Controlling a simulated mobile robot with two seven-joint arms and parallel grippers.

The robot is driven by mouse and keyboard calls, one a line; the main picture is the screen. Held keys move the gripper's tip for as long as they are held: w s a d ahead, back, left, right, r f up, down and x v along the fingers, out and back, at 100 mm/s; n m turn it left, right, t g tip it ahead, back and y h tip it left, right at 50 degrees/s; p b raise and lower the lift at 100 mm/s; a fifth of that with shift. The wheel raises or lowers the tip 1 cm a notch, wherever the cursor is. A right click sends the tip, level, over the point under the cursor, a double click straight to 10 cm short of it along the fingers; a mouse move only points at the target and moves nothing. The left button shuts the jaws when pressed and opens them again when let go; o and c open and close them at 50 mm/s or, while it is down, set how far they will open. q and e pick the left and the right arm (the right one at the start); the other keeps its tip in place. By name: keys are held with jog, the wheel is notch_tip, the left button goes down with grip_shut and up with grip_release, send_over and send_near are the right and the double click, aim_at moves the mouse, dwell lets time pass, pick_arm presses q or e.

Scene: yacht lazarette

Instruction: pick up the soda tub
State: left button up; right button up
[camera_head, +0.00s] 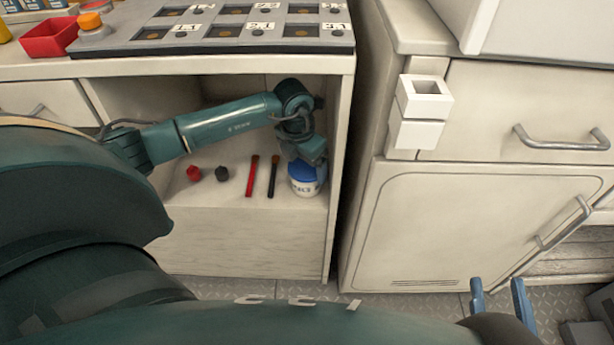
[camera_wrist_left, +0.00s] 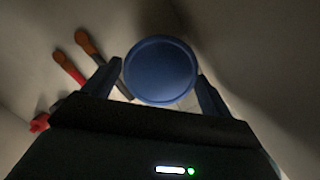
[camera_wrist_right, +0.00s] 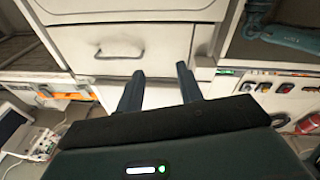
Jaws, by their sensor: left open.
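The soda tub (camera_head: 306,182) is a white tub with a blue lid and blue lettering. It stands upright on the cubby floor under the counter, at the right side. Its round blue lid (camera_wrist_left: 160,70) fills the middle of the left wrist view. My left gripper (camera_wrist_left: 158,85) is open, with one finger on each side of the tub; I cannot tell whether they touch it. My right gripper (camera_head: 501,290) is open and empty, low at the right, above the floor.
Two brushes, one red (camera_head: 252,176) and one dark (camera_head: 273,175), lie left of the tub. A red knob (camera_head: 193,173) and a black knob (camera_head: 222,173) are farther left. The cubby's right wall (camera_head: 338,170) is close beside the tub. The counter (camera_head: 200,66) overhangs my arm.

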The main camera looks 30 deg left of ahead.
aim_at(306, 166)
pick_arm(q)
jog(key=f, duration=0.2)
jog(key=f+b, duration=0.1)
jog(key=f, duration=0.1)
jog(key=shift+w+d, duration=0.1)
jog(key=shift+w, duration=0.2)
jog(key=shift+r, duration=0.1)
jog(key=c, duration=0.8)
